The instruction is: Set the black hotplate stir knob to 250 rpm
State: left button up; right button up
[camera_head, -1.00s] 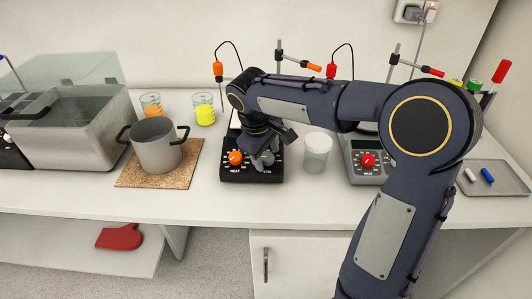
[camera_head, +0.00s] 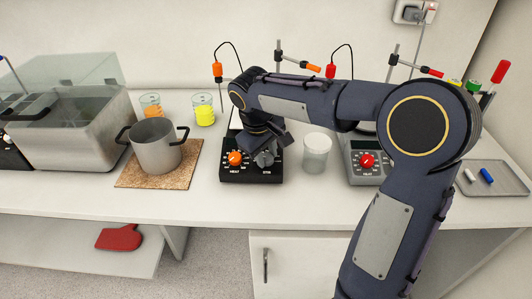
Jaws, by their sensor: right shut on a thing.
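The black hotplate (camera_head: 238,178) stands near the front of the bench, with an orange HEAT knob (camera_head: 235,158) on the left of its panel and the STIR label at the right. My right gripper (camera_head: 265,158) reaches down over the STIR side and is shut on the stir knob. The knob is mostly hidden by the fingers, so its pointer and setting cannot be read. My left gripper is not in view.
A translucent lidded jar (camera_head: 316,154) stands close right of the hotplate. A grey hotplate (camera_head: 362,178) with a red knob is farther right. A pot (camera_head: 156,148) on a cork mat (camera_head: 128,180) stands left. Two beakers (camera_head: 203,112) (camera_head: 151,107) are behind.

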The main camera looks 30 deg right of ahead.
jog(key=shift+m+y, duration=0.3)
jog(key=shift+m, duration=1.7)
jog(key=o, duration=1)
jog(key=shift+c, duration=0.2)
jog(key=r, duration=0.5)
jog(key=a+r, duration=0.1)
jog(key=r, duration=0.1)
jog(key=shift+s+r+p, duration=0.35)
jog(key=shift+r, duration=0.05)
